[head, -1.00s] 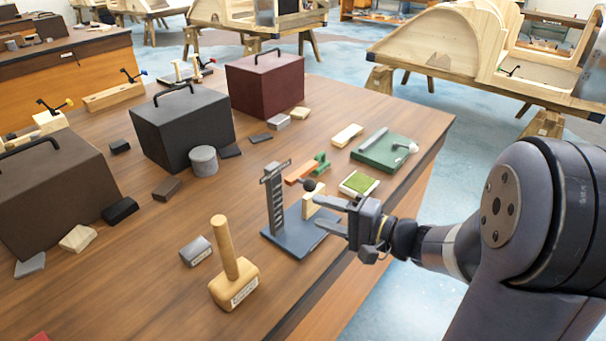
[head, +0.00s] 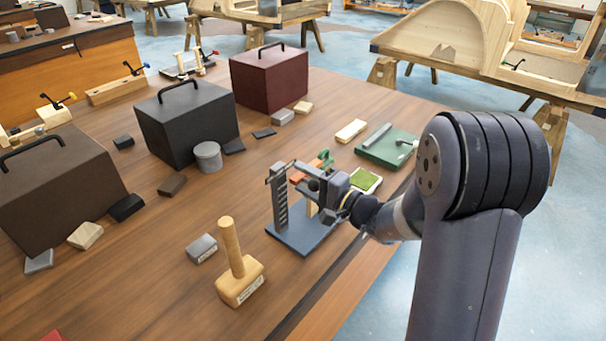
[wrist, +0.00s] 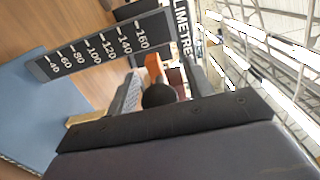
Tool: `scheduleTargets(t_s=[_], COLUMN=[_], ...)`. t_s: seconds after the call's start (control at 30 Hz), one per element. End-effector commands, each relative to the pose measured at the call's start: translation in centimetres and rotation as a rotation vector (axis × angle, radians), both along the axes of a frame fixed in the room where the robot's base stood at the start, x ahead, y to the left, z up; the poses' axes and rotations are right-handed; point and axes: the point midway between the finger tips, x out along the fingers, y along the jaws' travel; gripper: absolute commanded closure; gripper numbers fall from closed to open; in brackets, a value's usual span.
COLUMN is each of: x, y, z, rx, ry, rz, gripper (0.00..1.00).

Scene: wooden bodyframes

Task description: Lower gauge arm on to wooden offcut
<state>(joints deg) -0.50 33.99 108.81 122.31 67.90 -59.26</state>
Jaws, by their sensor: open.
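The gauge has a blue-grey base (head: 299,237) and an upright scale post (head: 280,202) on the table near its right edge. In the wrist view the scale (wrist: 100,48) shows white marks from 40 to 160. The wooden offcut (head: 312,208) stands on the base, partly hidden by my gripper. My gripper (head: 308,178) is open beside the upper post, above the offcut. In the wrist view a round black knob (wrist: 159,95) shows between its fingers. An orange piece (wrist: 153,68) shows beyond it; whether it belongs to the gauge arm is unclear.
A wooden mallet (head: 240,280) and a grey block (head: 202,249) stand left of the gauge. A green-topped block (head: 364,180) and a green board (head: 388,150) lie behind it. Dark boxes (head: 187,125) and a red box (head: 270,80) stand farther back.

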Motion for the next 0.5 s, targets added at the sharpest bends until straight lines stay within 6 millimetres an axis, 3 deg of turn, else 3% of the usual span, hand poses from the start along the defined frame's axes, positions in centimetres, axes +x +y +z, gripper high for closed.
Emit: scheduleTargets(t_s=[0.37, 0.5], x=[0.48, 0.46], y=[0.61, 0.61], z=[-0.02, -0.01], rx=[0.000, 0.001], ry=[-0.001, -0.001], rz=[0.000, 0.000], gripper=[0.51, 0.61])
